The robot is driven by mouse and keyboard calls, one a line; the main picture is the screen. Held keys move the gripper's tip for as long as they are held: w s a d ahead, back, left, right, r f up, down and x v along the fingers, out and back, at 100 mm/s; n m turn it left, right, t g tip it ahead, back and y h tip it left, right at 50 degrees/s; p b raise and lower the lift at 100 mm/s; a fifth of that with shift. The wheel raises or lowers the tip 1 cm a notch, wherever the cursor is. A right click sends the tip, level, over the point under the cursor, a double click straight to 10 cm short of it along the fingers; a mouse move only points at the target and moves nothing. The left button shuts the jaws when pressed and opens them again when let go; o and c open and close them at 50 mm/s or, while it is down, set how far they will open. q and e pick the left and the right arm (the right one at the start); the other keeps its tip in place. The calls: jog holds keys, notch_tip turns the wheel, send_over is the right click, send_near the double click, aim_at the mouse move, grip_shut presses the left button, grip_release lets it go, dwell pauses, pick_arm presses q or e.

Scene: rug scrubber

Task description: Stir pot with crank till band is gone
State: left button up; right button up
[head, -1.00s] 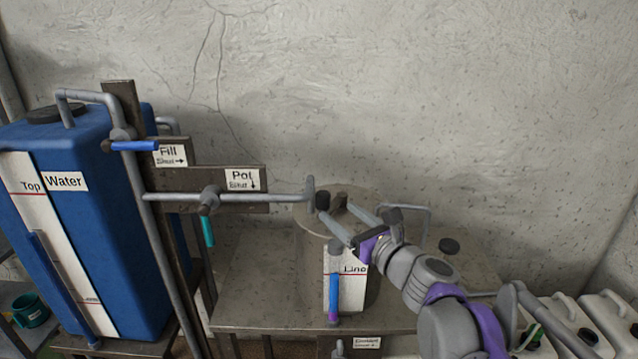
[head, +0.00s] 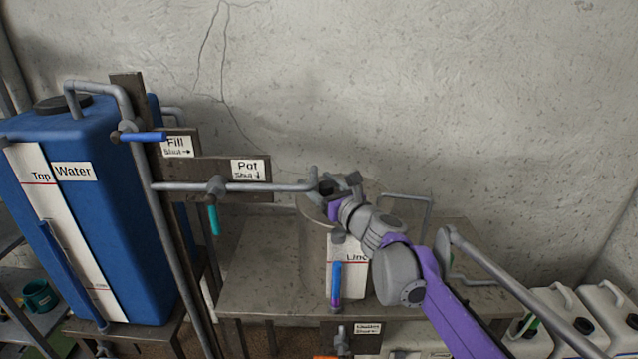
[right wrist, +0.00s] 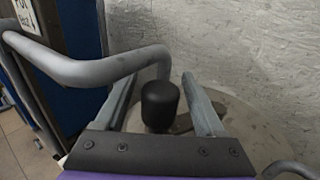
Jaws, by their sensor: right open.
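The grey pot (head: 312,206) stands on the bench, its lid partly hidden behind my right gripper. The lid also shows in the right wrist view (right wrist: 255,120). My right gripper (head: 337,184) is over the lid with its jaws open. In the right wrist view the crank's black knob (right wrist: 160,101) appears between the two fingers, with a gap on each side. The sight tube (head: 336,285) on the pot's white Line panel (head: 347,270) shows blue with a purple stretch low down; my arm hides part of the panel. My left gripper is not in view.
The Pot pipe (head: 265,188) ends close beside my right gripper and crosses near the left finger in the wrist view. The blue Water tank (head: 135,230) stands at left. White jugs (head: 565,315) stand at right. The bench (head: 255,270) is clear left of the pot.

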jog(key=shift+c, duration=0.3)
grip_shut()
dwell(1.1)
